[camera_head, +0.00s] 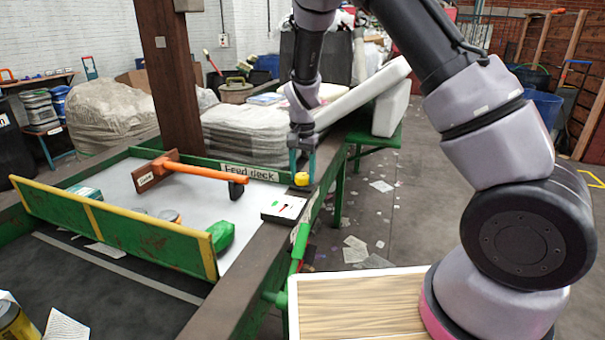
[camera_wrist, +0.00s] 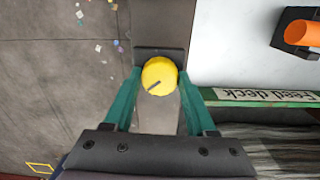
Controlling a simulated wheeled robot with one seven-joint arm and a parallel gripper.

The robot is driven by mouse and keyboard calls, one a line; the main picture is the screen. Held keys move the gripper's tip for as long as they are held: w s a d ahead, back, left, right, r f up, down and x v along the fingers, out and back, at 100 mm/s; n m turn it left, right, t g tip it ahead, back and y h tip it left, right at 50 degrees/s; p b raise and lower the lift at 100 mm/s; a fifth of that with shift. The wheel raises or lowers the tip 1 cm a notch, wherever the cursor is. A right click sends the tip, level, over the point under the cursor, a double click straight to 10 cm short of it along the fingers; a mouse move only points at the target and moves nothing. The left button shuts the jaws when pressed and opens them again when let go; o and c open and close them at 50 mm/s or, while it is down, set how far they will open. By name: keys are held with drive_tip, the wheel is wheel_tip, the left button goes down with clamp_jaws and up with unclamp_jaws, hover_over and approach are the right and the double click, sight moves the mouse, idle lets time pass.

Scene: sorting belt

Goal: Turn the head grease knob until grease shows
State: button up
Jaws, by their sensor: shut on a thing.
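The yellow knob (camera_head: 301,179) stands on the dark frame rail at the right corner of the feed deck, by the "Feed deck" label. In the wrist view the knob (camera_wrist: 159,76) is round with a dark pointer line slanting toward its lower left. My gripper (camera_head: 302,172) reaches down onto it from above. Its teal fingers (camera_wrist: 158,80) are shut on the knob from both sides. I cannot make out any grease at the knob in either view.
A green-and-yellow barrier (camera_head: 120,228) fronts the deck. Scraps litter the floor at right.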

sight(303, 175)
idle(0.3)
drive_tip(key=o, duration=1.4)
drive_tip(key=shift+c, duration=0.2)
drive_tip(key=shift+r, duration=0.1)
wheel_tip(303, 175, up, 11)
drive_tip(key=shift+f, duration=0.2)
